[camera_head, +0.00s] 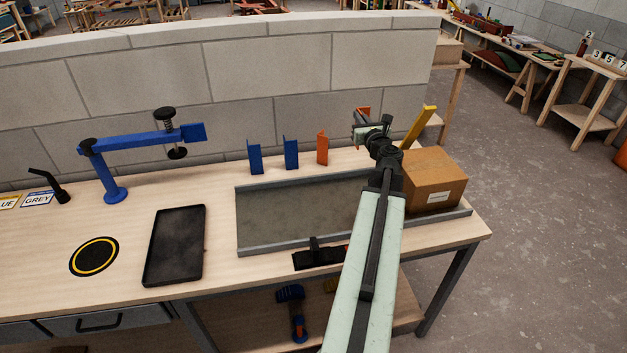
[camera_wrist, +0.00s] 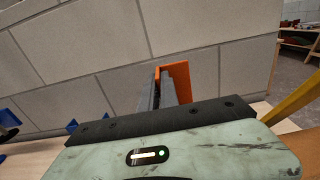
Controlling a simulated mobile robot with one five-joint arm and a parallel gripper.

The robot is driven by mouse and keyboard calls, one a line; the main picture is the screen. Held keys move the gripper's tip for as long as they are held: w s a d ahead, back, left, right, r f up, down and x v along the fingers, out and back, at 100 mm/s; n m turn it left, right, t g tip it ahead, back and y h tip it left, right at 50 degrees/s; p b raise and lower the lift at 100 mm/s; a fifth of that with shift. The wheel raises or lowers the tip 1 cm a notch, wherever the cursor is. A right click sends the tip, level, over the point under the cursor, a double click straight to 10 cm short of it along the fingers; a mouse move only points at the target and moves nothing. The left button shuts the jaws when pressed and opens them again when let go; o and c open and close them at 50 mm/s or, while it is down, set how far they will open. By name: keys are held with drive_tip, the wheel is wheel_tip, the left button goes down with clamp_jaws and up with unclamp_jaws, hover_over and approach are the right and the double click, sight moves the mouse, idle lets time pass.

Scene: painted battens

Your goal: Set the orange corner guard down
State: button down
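An orange corner guard (camera_wrist: 180,78) is between the fingers of my gripper (camera_wrist: 160,92) in the wrist view, its angled face rising past the fingertips. In the head view, my gripper (camera_head: 366,127) is near the wall at the back right of the bench, and the top of the held orange corner guard (camera_head: 362,111) shows there. My gripper is shut on it. The guard's lower part is hidden, so I cannot tell whether it touches the bench. Another orange corner guard (camera_head: 322,148) stands upright on the bench, left of my gripper.
Two blue corner guards (camera_head: 255,156) (camera_head: 291,152) stand left of the orange one. A grey tray (camera_head: 285,246) lies in front. A cardboard box (camera_head: 434,178) and a yellow batten (camera_head: 420,125) are beside my gripper on the right. A blue clamp arm (camera_head: 140,143) stands left.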

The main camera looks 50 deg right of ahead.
sight(358, 149)
wheel_tip(358, 149, down, 12)
drive_tip(key=b, duration=0.8)
drive_tip(key=shift+s+a, duration=0.1)
drive_tip(key=shift+a, duration=0.05)
drive_tip(key=shift+r, duration=0.2)
drive_tip(key=shift+w+d+r, duration=0.1)
drive_tip(key=shift+w+d, duration=0.1)
drive_tip(key=shift+d, duration=0.15)
drive_tip(key=w+d+f+b, duration=0.5)
drive_tip(key=w+d, duration=0.4)
drive_tip(key=d, duration=0.3)
drive_tip(key=shift+d+f, duration=0.15)
drive_tip(key=c, duration=1.6)
unclamp_jaws()
